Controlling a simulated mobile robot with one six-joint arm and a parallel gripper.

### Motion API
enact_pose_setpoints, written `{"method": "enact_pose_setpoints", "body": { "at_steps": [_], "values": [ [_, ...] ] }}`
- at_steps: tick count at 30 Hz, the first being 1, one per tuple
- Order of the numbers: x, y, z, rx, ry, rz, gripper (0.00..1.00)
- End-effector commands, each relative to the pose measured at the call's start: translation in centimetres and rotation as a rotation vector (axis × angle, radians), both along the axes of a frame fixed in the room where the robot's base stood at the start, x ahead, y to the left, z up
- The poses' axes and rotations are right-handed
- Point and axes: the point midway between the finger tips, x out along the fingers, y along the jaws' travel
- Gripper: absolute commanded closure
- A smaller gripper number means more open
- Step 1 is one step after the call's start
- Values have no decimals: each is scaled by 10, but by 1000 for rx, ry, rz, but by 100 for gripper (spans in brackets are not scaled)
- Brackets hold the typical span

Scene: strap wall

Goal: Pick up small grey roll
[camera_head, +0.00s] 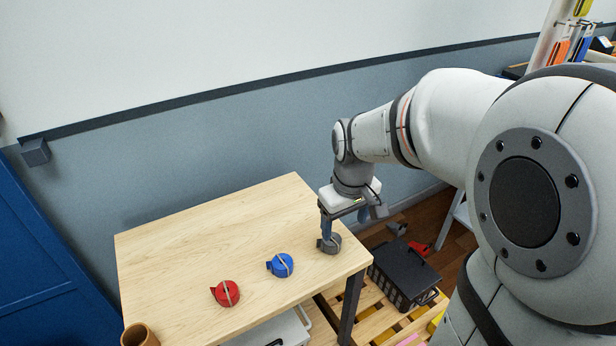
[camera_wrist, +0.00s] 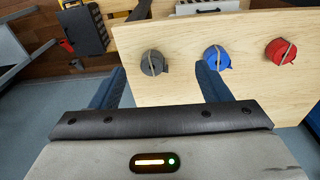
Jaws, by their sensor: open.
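The small grey roll (camera_head: 329,244) lies on the light wooden table (camera_head: 190,250) near its right edge in the head view. It has a pale band across its top. In the wrist view the grey roll (camera_wrist: 153,63) lies beyond my fingertips and between their lines, apart from both fingers. My gripper (camera_head: 326,222) is above the roll and points down. In the wrist view my gripper (camera_wrist: 160,80) is open and empty. In the head view one finger partly overlaps the roll, so the exact gap is hidden.
A blue roll (camera_head: 280,265) and a red roll (camera_head: 225,293) lie left of the grey one. A brown cup (camera_head: 139,335) stands at the table's front left. A black crate (camera_head: 402,272) is below the right edge. The table's back left is clear.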

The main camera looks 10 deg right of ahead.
Motion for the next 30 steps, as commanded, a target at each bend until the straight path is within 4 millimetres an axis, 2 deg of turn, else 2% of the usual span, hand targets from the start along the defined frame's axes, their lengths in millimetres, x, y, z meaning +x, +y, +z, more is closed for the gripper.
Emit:
{"method": "enact_pose_setpoints", "body": {
  "at_steps": [1,6,12,23,30],
  "values": [
    [15,0,-16,-3,22,38,30],
    [55,-1,-51,-10,64,168,30],
    [81,-1,-78,-12,93,260,30],
    [87,0,-113,-12,101,285,30],
    [88,2,-148,-12,101,284,30]
  ]
}}
